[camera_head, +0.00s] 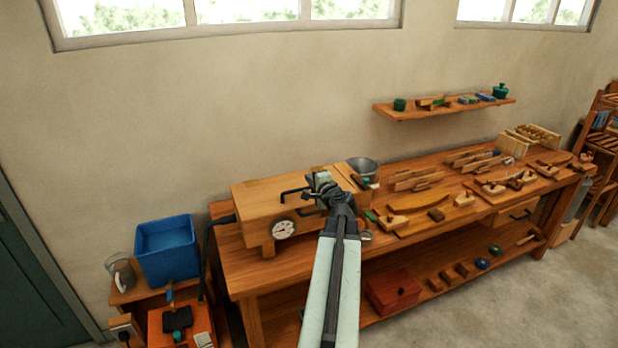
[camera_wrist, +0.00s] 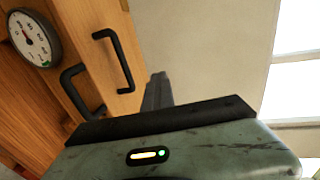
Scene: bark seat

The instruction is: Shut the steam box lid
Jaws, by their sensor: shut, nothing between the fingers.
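The steam box (camera_head: 258,204) is a long wooden box at the left end of the workbench, with a round white dial gauge (camera_head: 284,229) on its front. The gauge also shows in the wrist view (camera_wrist: 35,38). One black bar handle (camera_wrist: 119,62) is on a lighter wood panel, which looks like the lid (camera_wrist: 92,18); a second black handle (camera_wrist: 75,92) is on the darker face beside it. I cannot tell how far the lid stands open. My gripper (camera_head: 322,180) is shut and empty by the box's right part, partly hiding it. In the wrist view its fingers (camera_wrist: 157,92) are right of the handles.
A metal bowl (camera_head: 363,167) stands just right of the box. Wooden parts and hand tools cover the workbench (camera_head: 262,275) further right. A blue bin (camera_head: 167,250) stands at the left, near a black hose (camera_head: 207,255). A wall shelf (camera_head: 440,110) hangs above the bench.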

